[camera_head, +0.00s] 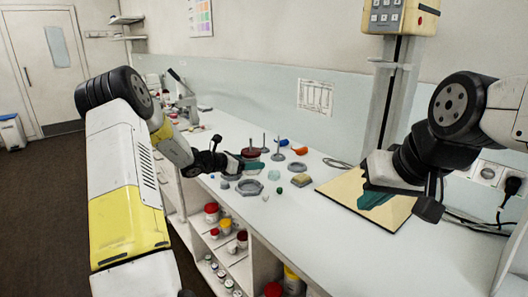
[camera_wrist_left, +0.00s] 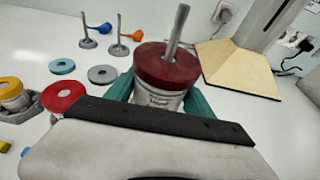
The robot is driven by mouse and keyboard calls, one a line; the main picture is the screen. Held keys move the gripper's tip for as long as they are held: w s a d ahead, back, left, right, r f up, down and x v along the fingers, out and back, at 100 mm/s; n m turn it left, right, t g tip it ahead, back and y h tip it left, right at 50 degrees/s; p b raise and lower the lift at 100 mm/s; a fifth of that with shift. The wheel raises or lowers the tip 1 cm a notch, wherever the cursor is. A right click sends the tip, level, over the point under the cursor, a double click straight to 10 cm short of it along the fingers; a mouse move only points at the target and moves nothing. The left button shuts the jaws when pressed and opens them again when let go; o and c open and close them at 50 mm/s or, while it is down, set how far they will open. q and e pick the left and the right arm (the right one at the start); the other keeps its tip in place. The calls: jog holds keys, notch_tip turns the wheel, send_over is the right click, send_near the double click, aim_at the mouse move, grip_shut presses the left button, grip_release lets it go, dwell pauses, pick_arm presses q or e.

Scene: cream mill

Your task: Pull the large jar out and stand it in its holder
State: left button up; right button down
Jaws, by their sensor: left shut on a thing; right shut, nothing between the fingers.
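The large jar (camera_wrist_left: 158,98) is white with printed text and a dark red lid. A grey rod rises from the middle of the lid. My left gripper (camera_wrist_left: 162,104) is shut on the jar, its teal fingers on either side. In the head view, the jar's red lid (camera_head: 250,153) shows at the tip of my left gripper (camera_head: 246,161), above the bench; its base is hidden. An empty grey hexagonal tray (camera_head: 249,187) lies just in front; I cannot tell whether it is the holder. My right gripper (camera_head: 374,200) is shut and empty over the tan board.
Grey stands with upright rods (camera_wrist_left: 87,35) and flat rings (camera_wrist_left: 103,74) lie on the bench. A yellow-lidded jar (camera_wrist_left: 12,90) sits in a grey holder. The bench front (camera_head: 300,225) is clear. Jars fill the shelves below.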

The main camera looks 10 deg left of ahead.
aim_at(249, 173)
pick_arm(q)
jog(key=shift+a+f, duration=0.35)
jog(key=shift+a, duration=0.15)
jog(key=shift+w+f, duration=0.1)
jog(key=shift+f, duration=2)
jog(key=shift+f, duration=1.05)
jog(key=o, duration=1.6)
jog(key=shift+o, duration=0.6)
jog(key=shift+o, duration=1)
jog(key=shift+a, duration=0.1)
